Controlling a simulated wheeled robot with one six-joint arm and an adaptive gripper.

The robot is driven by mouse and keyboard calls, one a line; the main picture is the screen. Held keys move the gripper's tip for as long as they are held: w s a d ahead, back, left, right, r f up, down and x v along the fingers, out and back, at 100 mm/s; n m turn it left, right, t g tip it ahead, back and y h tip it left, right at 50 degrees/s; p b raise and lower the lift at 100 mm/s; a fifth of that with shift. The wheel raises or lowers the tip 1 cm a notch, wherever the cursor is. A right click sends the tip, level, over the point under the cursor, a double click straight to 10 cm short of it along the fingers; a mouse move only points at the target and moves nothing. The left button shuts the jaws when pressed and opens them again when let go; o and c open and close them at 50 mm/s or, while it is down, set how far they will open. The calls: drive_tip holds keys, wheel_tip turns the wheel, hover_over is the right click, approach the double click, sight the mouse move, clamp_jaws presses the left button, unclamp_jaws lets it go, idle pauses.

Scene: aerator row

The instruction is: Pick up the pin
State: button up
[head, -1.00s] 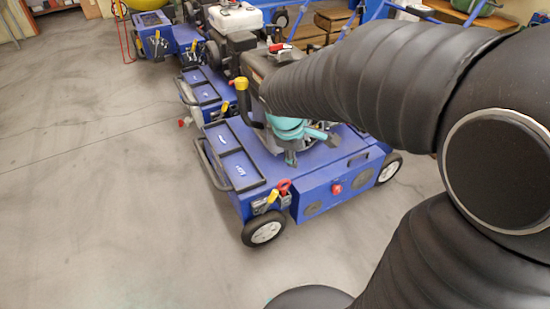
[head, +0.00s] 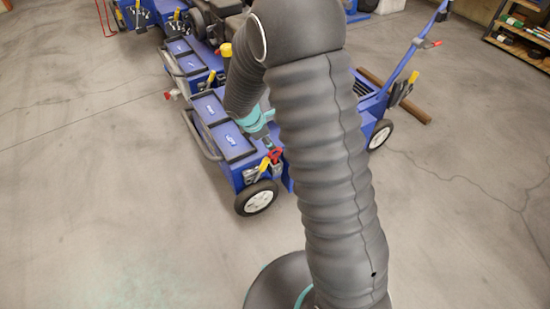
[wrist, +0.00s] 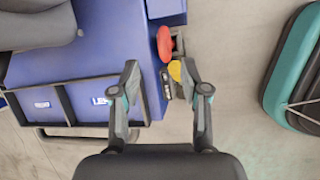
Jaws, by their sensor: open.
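A red loop-shaped handle (head: 275,154), which I take for the pin, sits at the near corner of the blue aerator (head: 238,172), above its white-hubbed wheel. A yellow handle (head: 264,166) is right beside it. In the wrist view the red handle (wrist: 165,43) lies beyond my fingertips, and the yellow handle (wrist: 175,71) shows between them, close to the right finger. My gripper (wrist: 160,76) is open and empty, above that corner. In the head view my arm hides much of the aerator, and the gripper's fingers are hard to make out. The pin's shaft cannot be made out.
The aerator's wheel (head: 256,198) and black-framed top boxes (head: 225,130) are close to my gripper. More blue machines stand behind it. A blue wheeled cart (head: 375,108) stands to the right.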

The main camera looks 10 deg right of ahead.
sight(275, 159)
drive_tip(key=x, duration=0.3)
drive_tip(key=shift+d+b+x, duration=0.2)
drive_tip(key=shift+b+x, duration=0.4)
drive_tip(key=shift+x, duration=2)
drive_tip(key=shift+s, duration=0.15)
drive_tip(key=shift+r, duration=0.1)
clamp_jaws()
